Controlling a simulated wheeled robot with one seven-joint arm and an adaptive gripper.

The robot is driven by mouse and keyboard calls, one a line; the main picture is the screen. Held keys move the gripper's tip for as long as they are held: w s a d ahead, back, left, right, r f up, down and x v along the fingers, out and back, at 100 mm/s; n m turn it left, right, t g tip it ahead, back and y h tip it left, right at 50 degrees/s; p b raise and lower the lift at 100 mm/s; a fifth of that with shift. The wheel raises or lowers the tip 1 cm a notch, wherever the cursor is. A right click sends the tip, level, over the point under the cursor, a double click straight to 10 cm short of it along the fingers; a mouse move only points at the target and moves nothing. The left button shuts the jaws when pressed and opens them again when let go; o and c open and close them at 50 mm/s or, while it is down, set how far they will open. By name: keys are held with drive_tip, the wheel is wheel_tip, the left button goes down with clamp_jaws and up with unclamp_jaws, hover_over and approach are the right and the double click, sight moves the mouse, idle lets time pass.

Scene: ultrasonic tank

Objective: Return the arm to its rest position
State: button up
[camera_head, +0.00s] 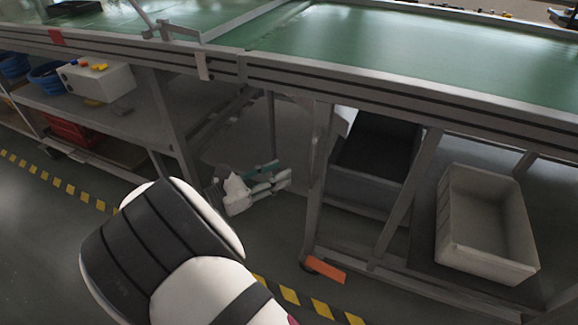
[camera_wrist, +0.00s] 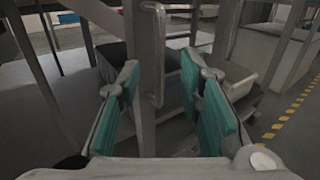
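My gripper (camera_head: 268,178) shows in the head view below the edge of the green-topped bench, beyond my white and dark arm link. Its teal-padded fingers stand apart in the wrist view (camera_wrist: 158,108), with nothing held between them. A grey metal post of the bench frame shows beyond the fingers in the wrist view (camera_wrist: 150,60). I cannot tell how far the fingers are from that post. The rest of my arm between the large link and the gripper is partly hidden in the head view.
The green bench top (camera_head: 400,50) has a metal edge above my gripper. Bench legs (camera_head: 316,180) stand right of it. A dark crate (camera_head: 378,150) and a pale bin (camera_head: 485,225) sit under the bench. A lower shelf (camera_head: 130,115) is at left. Floor at lower left is clear.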

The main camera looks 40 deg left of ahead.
drive_tip(key=shift+s+a, duration=0.1)
drive_tip(key=shift+s, duration=0.25)
idle(0.3)
